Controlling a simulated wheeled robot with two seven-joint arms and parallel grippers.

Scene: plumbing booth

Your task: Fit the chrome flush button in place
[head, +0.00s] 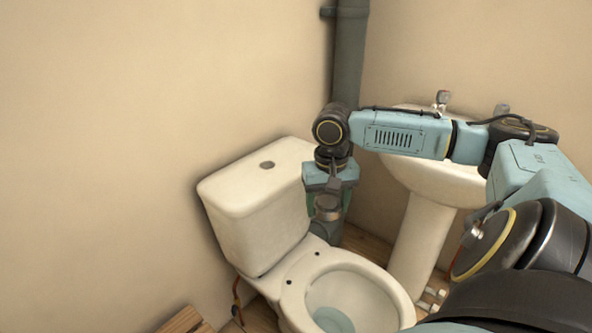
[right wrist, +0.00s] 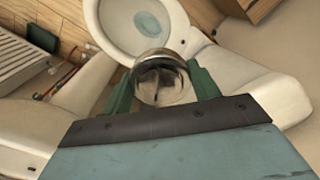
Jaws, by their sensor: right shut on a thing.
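The chrome flush button (right wrist: 161,78) is between the green fingers of my right gripper (right wrist: 160,88), which is shut on it. In the head view the button (head: 327,207) hangs at the lower end of my right gripper (head: 328,198), to the right of the cistern and above the toilet bowl. The white cistern (head: 240,225) stands against the wall, and its lid (head: 225,185) has a round dark hole (head: 267,165) near the middle. The hole is empty and lies up and to the left of the button. My left gripper is not in view.
The toilet bowl (head: 391,290) is open below my right gripper. A white pedestal basin (head: 420,180) with taps stands behind my right arm. A grey vertical pipe (head: 349,60) runs down the corner. The space above the cistern lid is clear.

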